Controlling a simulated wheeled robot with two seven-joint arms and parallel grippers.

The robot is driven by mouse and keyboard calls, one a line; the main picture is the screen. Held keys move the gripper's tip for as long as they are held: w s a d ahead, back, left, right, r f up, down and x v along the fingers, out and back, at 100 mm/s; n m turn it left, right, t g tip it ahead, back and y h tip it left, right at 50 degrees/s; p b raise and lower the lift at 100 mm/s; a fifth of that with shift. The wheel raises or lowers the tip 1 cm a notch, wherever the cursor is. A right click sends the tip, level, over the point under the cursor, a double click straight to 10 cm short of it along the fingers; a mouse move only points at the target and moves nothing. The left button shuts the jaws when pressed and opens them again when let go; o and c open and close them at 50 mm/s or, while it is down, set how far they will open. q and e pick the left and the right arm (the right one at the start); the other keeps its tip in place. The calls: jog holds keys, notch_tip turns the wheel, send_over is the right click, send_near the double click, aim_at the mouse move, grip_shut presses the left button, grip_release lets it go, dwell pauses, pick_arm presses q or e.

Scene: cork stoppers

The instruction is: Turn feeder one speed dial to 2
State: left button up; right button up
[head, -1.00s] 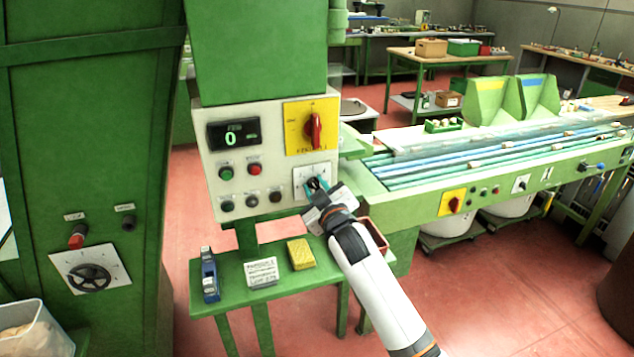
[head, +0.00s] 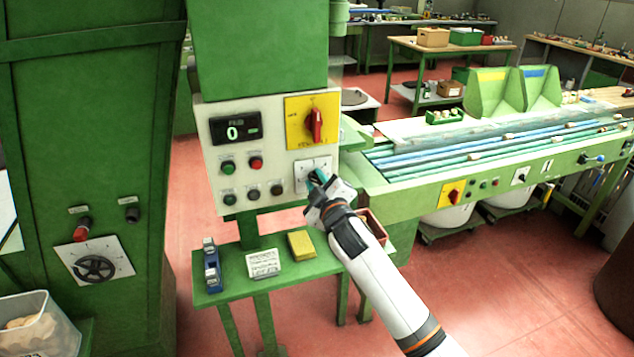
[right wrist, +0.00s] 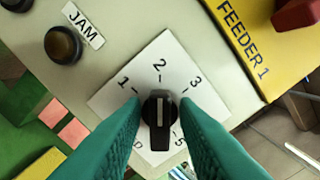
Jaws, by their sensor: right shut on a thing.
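The feeder one speed dial is a black knob (right wrist: 159,122) on a white square plate (right wrist: 106,102) with numbers around it; 1, 2, 3 and 5 can be read. The knob's white line points up at the 2 in the right wrist view. My right gripper (right wrist: 159,115) is shut on the knob, one teal finger on each side. In the head view, my right gripper (head: 318,180) covers most of the knob, in front of the plate (head: 304,167) at the panel's lower right. The lower numbers are partly hidden by the fingers. My left gripper is not in view.
The control panel (head: 212,186) has a display (head: 234,131) reading 0, several push buttons and a red switch (head: 316,124) on a yellow plate. Below, a green shelf (head: 235,286) holds a blue tool, a card and a yellow block. A conveyor (head: 410,203) stands right.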

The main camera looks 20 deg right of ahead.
jog(key=o, duration=0.7)
jog(key=s, duration=0.4)
jog(key=s+b, duration=0.1)
jog(key=s, duration=0.3)
jog(key=s+b, duration=0.1)
jog(key=s, duration=0.3)
jog(key=shift+d, duration=0.25)
jog(key=shift+f, duration=0.1)
